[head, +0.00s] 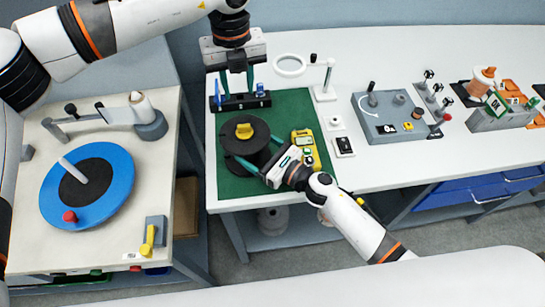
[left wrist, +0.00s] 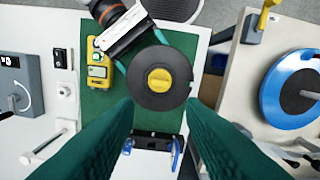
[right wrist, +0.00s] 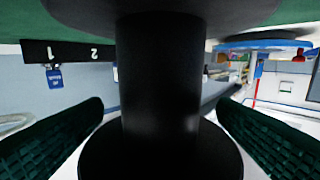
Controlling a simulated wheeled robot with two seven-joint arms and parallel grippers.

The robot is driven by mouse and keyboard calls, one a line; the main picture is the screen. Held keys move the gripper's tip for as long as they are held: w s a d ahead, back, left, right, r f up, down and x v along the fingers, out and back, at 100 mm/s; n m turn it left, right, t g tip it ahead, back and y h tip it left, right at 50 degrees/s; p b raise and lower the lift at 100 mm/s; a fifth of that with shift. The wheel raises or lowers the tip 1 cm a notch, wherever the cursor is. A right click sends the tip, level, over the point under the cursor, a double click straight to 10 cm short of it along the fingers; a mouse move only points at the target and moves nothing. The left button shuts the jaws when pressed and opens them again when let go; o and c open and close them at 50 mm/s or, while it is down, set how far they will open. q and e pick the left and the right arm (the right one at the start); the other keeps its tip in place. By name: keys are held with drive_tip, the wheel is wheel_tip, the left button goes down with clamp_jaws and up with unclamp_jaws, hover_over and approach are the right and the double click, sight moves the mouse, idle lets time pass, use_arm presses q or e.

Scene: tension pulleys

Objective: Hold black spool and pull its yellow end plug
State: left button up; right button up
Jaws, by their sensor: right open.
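The black spool (head: 246,148) stands upright on the green mat (head: 290,105), with its yellow end plug (head: 244,131) on top. In the left wrist view the plug (left wrist: 160,80) sits at the centre of the spool's upper flange (left wrist: 143,96). My right gripper (head: 260,153) is open at the spool's side, one finger on each side of it. In the right wrist view the spool's core (right wrist: 160,75) shows between the spread fingers, with no clear contact. My left gripper (head: 237,84) is open and empty, pointing down behind the spool, fingers apart.
A black rack (head: 240,102) with blue tags stands behind the spool, below my left gripper. A yellow meter (head: 305,148) lies right of the spool, close to my right gripper. A magnifier stand (head: 325,92) is farther back. A blue disc (head: 110,165) lies on the left table.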

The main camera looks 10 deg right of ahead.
drive_tip(key=shift+x, duration=1.35)
drive_tip(key=shift+c, duration=0.2)
